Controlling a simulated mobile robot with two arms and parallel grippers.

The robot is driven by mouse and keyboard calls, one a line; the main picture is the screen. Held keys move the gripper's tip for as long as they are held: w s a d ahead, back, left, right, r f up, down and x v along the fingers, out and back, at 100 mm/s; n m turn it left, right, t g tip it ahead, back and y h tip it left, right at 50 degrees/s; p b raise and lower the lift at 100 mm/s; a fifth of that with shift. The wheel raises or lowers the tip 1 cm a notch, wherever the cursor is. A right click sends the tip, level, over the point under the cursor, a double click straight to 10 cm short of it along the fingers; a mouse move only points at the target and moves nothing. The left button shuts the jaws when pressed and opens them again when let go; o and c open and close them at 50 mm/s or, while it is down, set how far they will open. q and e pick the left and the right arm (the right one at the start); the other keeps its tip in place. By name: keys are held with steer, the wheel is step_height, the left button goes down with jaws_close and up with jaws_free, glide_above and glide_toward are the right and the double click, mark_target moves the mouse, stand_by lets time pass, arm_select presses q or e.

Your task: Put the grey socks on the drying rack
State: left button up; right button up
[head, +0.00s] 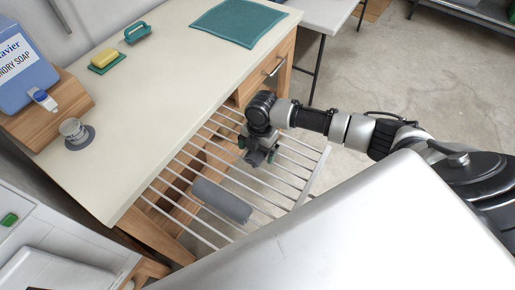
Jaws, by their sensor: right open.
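The drying rack (286,179) is a row of white bars beside the counter's front side. A grey, long, rounded piece (222,200), which looks like the grey socks, lies across the bars in the rack's nearer half. My right gripper (257,158) reaches in from the right and points down over the rack's farther part. It is open and apart from the grey piece, a little above and to the right of it in the picture. Whether it touches the bars cannot be told. My left gripper is not in view.
A pale counter (165,95) with a wooden front runs along the rack. On it are a blue laundry soap jug (25,70), a yellow sponge (104,57), a green brush (138,32) and a teal cloth (238,22). Open concrete floor (400,70) lies beyond my right arm.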

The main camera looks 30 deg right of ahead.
steer(key=r, duration=0.4)
steer(key=d+r, duration=0.1)
steer(key=r, duration=0.7)
steer(key=shift+w+d+b, duration=0.15)
steer(key=shift+w+b, duration=0.2)
steer(key=shift+b, duration=0.05)
